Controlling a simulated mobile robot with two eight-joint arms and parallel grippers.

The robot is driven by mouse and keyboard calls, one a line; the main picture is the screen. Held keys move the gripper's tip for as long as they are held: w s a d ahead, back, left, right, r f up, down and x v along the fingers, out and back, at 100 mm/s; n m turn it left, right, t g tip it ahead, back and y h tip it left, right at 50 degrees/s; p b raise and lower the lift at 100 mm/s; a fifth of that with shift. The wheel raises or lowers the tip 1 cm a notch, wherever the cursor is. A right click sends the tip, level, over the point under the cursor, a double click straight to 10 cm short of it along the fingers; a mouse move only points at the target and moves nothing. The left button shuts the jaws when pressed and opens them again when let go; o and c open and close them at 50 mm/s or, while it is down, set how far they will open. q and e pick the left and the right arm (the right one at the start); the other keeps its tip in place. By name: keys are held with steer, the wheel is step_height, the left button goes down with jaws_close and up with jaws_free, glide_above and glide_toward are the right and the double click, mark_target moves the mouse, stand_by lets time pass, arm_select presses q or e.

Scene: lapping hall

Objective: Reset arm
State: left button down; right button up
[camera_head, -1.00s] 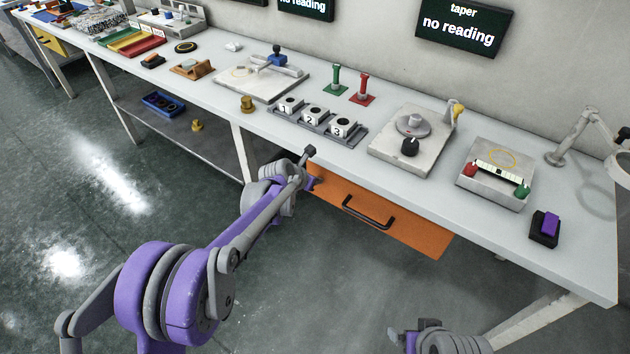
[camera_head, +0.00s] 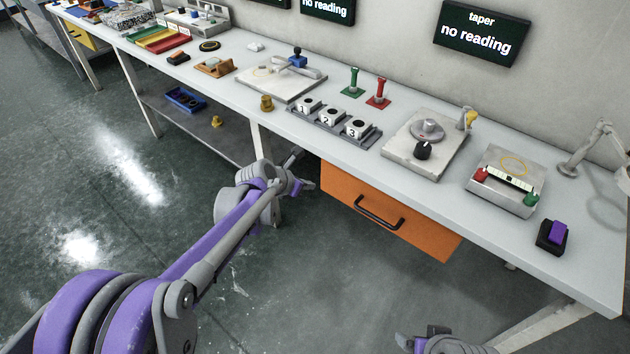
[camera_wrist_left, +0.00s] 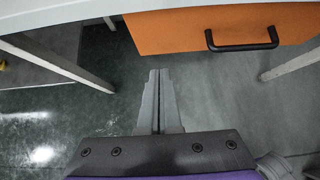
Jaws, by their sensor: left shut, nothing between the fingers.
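My left gripper (camera_head: 300,172) is in front of the bench, below the edge of its top and just left of the orange drawer (camera_head: 390,212). In the left wrist view its fingers (camera_wrist_left: 158,100) are together with nothing between them. They point toward the floor area under the bench, apart from the drawer (camera_wrist_left: 190,32) and its black handle (camera_wrist_left: 242,38). Part of my right arm (camera_head: 440,342) shows at the bottom edge of the head view. Its fingers cannot be made out clearly.
The bench top (camera_head: 330,85) holds a row of numbered blocks (camera_head: 333,122), a plate with a round dial (camera_head: 425,145) and a purple-topped block (camera_head: 552,236). A lower shelf holds a blue tray (camera_head: 186,100). The floor (camera_head: 120,190) in front is clear.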

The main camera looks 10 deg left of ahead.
arm_select(q)
steer(key=shift+s+a+r, duration=0.1)
steer(key=shift+s, duration=0.05)
steer(key=s+a+f+m+g+y, duration=0.1)
steer(key=s+a+m+g+y, duration=0.15)
steer(key=s+m, duration=1.4)
steer(key=s+a+f+m+g+y, duration=0.15)
steer(key=s+a+m, duration=0.25)
steer(key=s+m, duration=1.2)
step_height(320, 180, up, 16)
steer(key=n+t+p, duration=0.1)
steer(key=n+p, duration=0.1)
steer(key=p, duration=1.2)
steer(key=shift+s+r+n+t+y, duration=0.25)
steer(key=shift+s+n+t+y, duration=0.05)
steer(key=shift+n, duration=0.05)
arm_select(e)
step_height(320, 180, up, 16)
steer(key=w, duration=0.2)
steer(key=shift+t, duration=0.3)
